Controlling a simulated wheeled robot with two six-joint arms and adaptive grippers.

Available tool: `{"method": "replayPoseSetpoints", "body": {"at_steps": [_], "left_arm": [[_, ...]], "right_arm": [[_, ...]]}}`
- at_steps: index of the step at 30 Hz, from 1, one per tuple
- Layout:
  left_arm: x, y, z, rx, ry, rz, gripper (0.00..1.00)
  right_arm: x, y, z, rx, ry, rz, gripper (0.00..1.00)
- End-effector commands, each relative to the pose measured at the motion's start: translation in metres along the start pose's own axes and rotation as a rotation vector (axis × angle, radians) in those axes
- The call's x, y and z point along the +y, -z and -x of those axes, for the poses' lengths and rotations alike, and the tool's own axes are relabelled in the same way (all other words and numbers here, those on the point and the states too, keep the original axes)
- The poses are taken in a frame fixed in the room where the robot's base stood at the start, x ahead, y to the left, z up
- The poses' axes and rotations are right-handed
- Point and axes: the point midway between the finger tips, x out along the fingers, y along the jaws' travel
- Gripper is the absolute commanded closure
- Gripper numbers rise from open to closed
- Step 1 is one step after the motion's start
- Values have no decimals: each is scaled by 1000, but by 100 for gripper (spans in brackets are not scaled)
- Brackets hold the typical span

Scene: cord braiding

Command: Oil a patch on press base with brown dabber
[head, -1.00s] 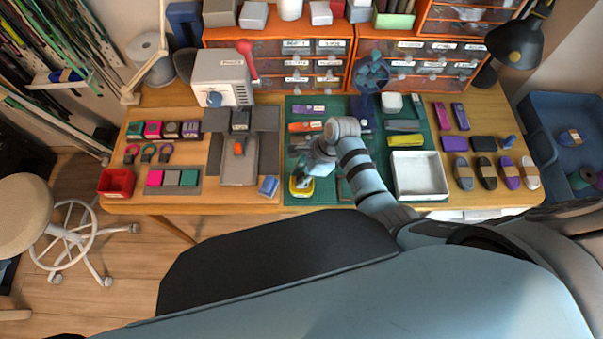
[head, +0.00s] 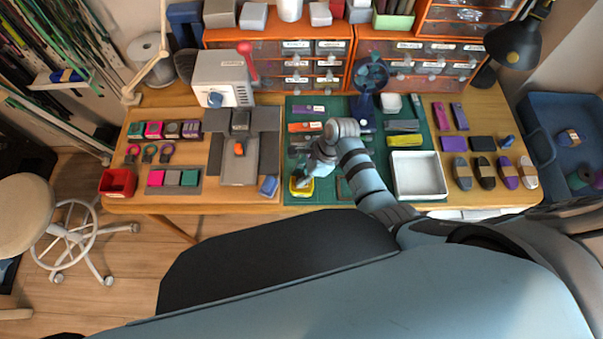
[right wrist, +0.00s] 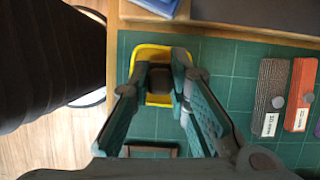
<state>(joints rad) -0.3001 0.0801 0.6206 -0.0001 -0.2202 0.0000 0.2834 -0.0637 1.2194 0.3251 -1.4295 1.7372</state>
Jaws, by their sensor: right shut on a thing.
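My right gripper (head: 305,182) is at the yellow dish (head: 296,192) near the front edge of the green mat. In the right wrist view its fingers (right wrist: 162,82) are closed on a dark brown block, which I take as the brown dabber (right wrist: 160,79). The dabber is over or in the yellow dish (right wrist: 150,50); I cannot tell whether it touches the bottom. A grey plate with a dark upright block, probably the press base (head: 238,172), lies left of the mat with a small orange piece on it. My left gripper is not in view.
A blue block (head: 269,186) lies between the grey plate and the yellow dish. A white tray (head: 418,194) stands on the right of the green mat (head: 345,112). A blue fan (head: 371,76) and a white machine with a red lever (head: 222,78) stand behind.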

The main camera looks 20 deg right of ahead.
Motion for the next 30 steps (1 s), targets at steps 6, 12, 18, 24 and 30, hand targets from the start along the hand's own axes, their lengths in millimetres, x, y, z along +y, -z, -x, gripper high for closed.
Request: {"method": "replayPoseSetpoints", "body": {"at_steps": [6, 12, 18, 24, 30], "left_arm": [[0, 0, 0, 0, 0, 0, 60], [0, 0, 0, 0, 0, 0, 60], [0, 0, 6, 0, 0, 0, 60], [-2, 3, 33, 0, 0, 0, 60], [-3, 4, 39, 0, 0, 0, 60]], "right_arm": [[1, 1, -1, 2, -3, -1, 100], [2, 1, -1, 2, -4, -1, 100], [2, 0, 3, 2, -5, -1, 100], [1, -9, 24, 2, -3, -1, 100], [1, -17, 42, 1, -1, 1, 100]]}}
